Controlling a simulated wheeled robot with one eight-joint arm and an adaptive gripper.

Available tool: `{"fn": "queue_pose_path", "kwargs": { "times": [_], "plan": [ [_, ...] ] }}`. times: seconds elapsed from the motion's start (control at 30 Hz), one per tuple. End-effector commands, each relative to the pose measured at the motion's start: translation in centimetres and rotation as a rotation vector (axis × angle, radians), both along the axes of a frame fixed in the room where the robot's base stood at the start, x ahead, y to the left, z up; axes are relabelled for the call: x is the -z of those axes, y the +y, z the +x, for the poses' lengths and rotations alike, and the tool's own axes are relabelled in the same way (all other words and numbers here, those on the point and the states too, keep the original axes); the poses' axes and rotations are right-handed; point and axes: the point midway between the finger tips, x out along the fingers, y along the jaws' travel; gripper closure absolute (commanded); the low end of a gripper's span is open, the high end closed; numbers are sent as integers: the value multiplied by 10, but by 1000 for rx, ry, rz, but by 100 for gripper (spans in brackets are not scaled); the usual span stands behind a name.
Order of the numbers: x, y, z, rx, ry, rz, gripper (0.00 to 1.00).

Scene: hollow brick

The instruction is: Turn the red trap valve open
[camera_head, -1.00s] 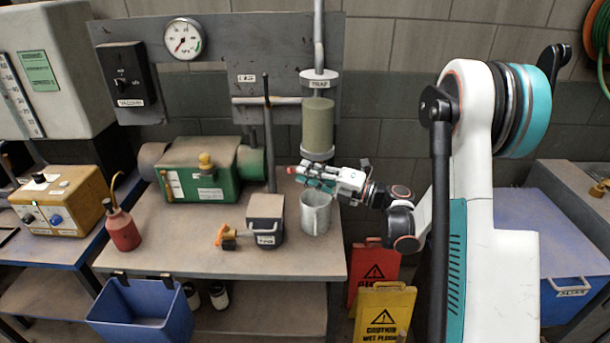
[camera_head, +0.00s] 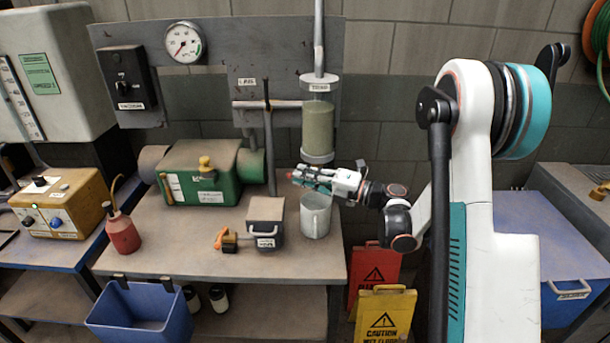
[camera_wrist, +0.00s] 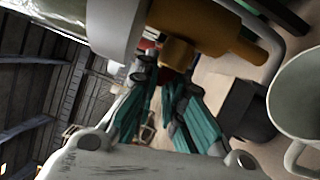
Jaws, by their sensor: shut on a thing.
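The trap is an olive cylinder (camera_head: 317,127) with pale end caps, hanging upright on the grey back panel. Below it, my gripper (camera_head: 303,176) reaches in from the right at the height of the valve. A small red part, the trap valve's handle (camera_head: 291,175), shows at the fingertips. In the wrist view, a brass valve body (camera_wrist: 205,28) hangs under the pale cap, and my teal fingers (camera_wrist: 165,82) close around the handle just below it. The fingers hide most of the handle, so its exact angle is unclear.
A pale jug (camera_head: 315,222) stands on the bench right under my gripper. A dark lidded box (camera_head: 265,212) stands to its left, beside a green pump (camera_head: 196,172). A grey upright pipe (camera_head: 268,140) stands behind. Caution signs (camera_head: 384,315) stand on the right.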

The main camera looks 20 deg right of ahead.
Motion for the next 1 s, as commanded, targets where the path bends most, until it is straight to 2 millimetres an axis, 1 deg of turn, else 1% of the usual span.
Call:
{"fn": "queue_pose_path", "kwargs": {
  "times": [0.27,0.7,1.0],
  "plan": [
    [2,-1,-1,-1,55,-168,100],
    [14,-6,-2,-1,177,-548,100],
    [20,-10,-4,-1,238,-736,100]
  ]
}}
